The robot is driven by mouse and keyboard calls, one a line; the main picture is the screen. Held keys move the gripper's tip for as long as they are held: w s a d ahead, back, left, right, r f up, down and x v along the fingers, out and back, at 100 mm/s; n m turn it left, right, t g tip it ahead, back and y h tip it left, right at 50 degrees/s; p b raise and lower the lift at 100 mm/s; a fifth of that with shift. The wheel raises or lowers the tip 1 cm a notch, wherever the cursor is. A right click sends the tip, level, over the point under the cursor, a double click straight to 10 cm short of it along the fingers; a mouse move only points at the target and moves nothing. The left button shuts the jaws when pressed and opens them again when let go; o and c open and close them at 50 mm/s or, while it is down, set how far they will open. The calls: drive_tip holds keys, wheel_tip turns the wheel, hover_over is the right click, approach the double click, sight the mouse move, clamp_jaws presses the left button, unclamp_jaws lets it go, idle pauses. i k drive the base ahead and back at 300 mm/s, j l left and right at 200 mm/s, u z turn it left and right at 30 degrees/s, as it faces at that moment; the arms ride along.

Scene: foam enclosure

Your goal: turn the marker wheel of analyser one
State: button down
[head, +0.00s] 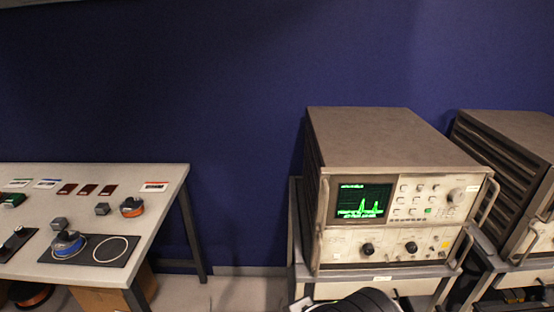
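A beige spectrum analyser (385,135) stands on a grey stand right of centre in the head view. Two dark knobs (367,249) (410,247) sit lower on the panel. A second analyser (515,150) is cut off at the right edge; I cannot read which is number one. My gripper is not in view.
Metal handles (322,220) (489,202) stick out at both sides of the analyser's front. A grey table (150,190) at left holds small parts and a dark mat. Floor (240,292) shows between table and stand. A dark rounded shape covers the bottom centre.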

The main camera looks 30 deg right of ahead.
sight(456, 195)
drive_tip(key=z, duration=1.4)
